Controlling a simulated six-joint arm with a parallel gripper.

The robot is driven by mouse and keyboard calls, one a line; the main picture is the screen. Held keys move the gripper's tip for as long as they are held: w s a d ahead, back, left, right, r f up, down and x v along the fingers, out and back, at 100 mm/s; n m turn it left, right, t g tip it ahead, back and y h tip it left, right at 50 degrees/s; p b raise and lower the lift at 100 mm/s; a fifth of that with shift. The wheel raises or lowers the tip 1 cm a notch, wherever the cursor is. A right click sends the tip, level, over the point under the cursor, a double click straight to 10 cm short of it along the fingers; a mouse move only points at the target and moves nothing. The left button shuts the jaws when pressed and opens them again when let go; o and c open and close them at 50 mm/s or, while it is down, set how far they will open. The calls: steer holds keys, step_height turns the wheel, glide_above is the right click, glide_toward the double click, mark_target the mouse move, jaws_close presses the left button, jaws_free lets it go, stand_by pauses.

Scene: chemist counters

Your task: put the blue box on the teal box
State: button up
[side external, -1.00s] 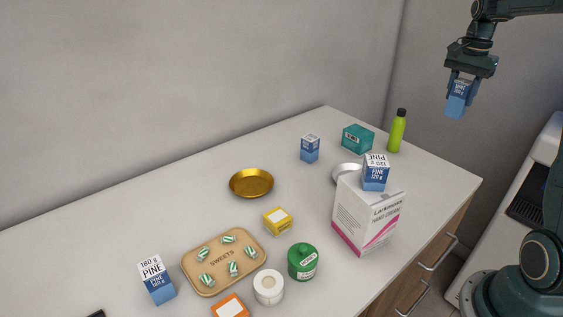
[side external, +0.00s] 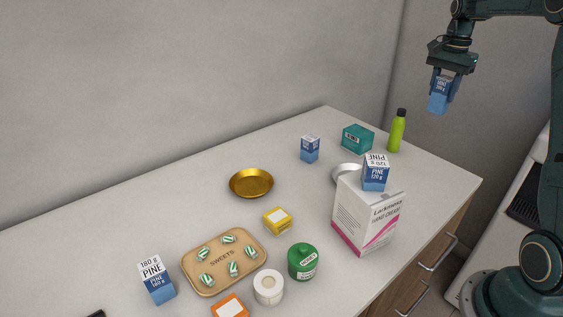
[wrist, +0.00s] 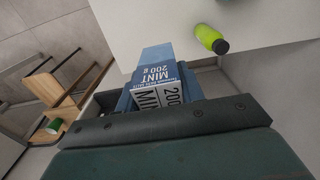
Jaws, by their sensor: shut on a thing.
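My gripper (side external: 444,86) is shut on a blue box (side external: 438,103), held high in the air at the upper right of the side view. In the wrist view the blue box (wrist: 158,62) reads "MINT 200 g" and sits between my fingers. The teal box (side external: 357,139) lies on the counter near its far right corner, with nothing on top. It is left of and below my gripper in the side picture. I cannot make out the teal box in the wrist view.
A green bottle (side external: 397,131) stands right beside the teal box; it also shows in the wrist view (wrist: 209,37). Other blue boxes are a small one (side external: 310,149), one (side external: 376,172) atop the white carton (side external: 365,222), and one (side external: 156,280) at front left. A gold dish (side external: 251,183) lies mid-counter.

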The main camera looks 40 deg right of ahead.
steer(key=w+a+f, duration=0.2)
steer(key=w+a, duration=0.1)
steer(key=w, duration=0.5)
steer(key=w+a+f, duration=0.2)
steer(key=w+a, duration=0.2)
steer(key=w, duration=0.4)
glide_above(366, 134)
steer(key=shift+f, duration=3.9)
steer(key=shift+f, duration=0.15)
steer(key=o, duration=1.1)
step_height(366, 134, up, 12)
